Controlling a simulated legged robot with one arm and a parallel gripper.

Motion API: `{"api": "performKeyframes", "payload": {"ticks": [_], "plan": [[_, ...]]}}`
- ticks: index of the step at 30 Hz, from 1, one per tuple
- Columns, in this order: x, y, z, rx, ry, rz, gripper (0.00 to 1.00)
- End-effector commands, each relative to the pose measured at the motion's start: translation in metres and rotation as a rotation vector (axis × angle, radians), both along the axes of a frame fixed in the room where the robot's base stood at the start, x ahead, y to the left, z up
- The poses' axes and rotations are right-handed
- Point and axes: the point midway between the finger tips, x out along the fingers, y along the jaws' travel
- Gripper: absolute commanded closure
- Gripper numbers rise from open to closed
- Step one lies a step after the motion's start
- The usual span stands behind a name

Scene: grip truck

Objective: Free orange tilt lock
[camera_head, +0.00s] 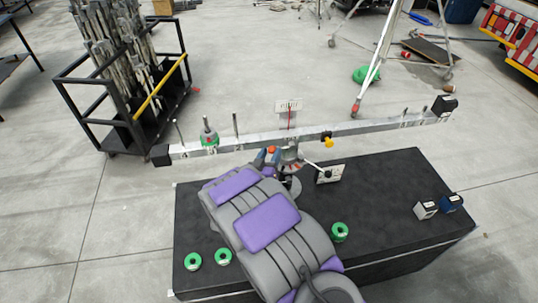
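A small orange-red knob (272,150), which looks like the orange tilt lock, sits at the middle of a long white beam (375,127), beside the central pivot. My gripper (267,157), with bluish fingers, is right at this knob. The fingers seem to stand on its near side, and I cannot tell whether they touch it or are closed on it. A yellow-orange piece (328,142) hangs on the beam to the right.
The black table (390,190) holds green rings (340,232), a white dial plate (331,173) and small boxes (426,209). A metal rack (120,130) stands left.

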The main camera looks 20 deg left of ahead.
Motion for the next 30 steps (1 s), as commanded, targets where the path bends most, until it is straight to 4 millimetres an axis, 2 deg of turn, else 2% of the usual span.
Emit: {"api": "performKeyframes", "payload": {"ticks": [1,13,24,30], "plan": [[0.0,0.001,0.0,0.0,0.0,0.002,0.63],[0.001,0.005,-0.001,-0.001,0.001,0.005,1.0],[0.002,0.005,-0.001,-0.004,-0.003,0.007,1.0],[0.016,0.005,-0.002,-0.028,-0.02,0.007,1.0]]}}
